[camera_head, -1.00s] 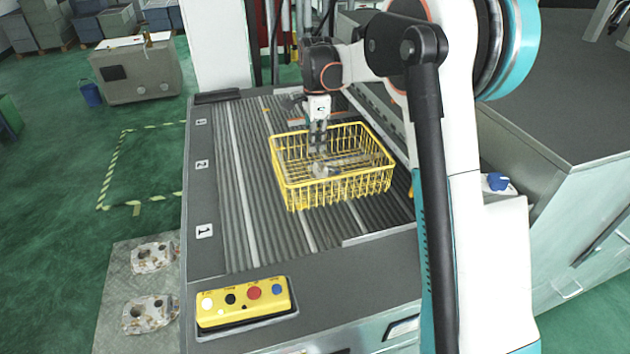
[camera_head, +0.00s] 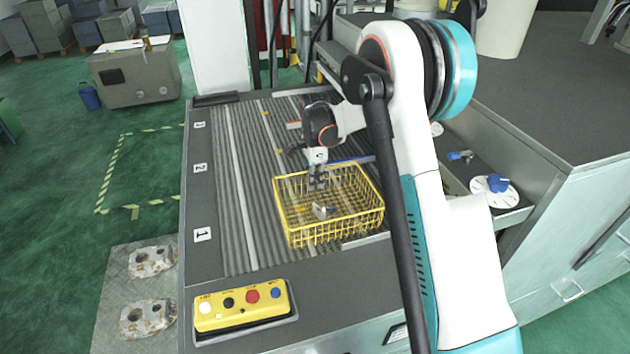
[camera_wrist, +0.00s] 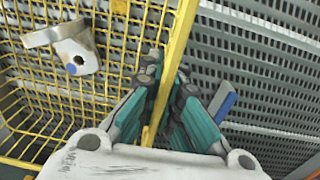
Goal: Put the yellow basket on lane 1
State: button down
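The yellow wire basket (camera_head: 290,222) is over the ribbed conveyor top, its near side about level with the label 1 (camera_head: 202,234) on the left edge. I cannot tell whether its bottom touches the ribs. A grey metal casting lies inside, also seen in the wrist view (camera_wrist: 80,52). My gripper (camera_head: 318,183) points down at the basket's far side. In the wrist view my gripper (camera_wrist: 163,85) has its fingers on both sides of the yellow rim, closed on it. The fingertips' contact is partly hidden.
The label 2 (camera_head: 200,168) and another label sit farther back on the left edge. A yellow button box (camera_head: 242,305) stands at the near left corner. Two castings lie on a plate (camera_head: 125,255) on the left. A blue-knobbed dial (camera_head: 496,190) is at the right.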

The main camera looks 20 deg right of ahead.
jog(key=c, duration=1.8)
grip_release()
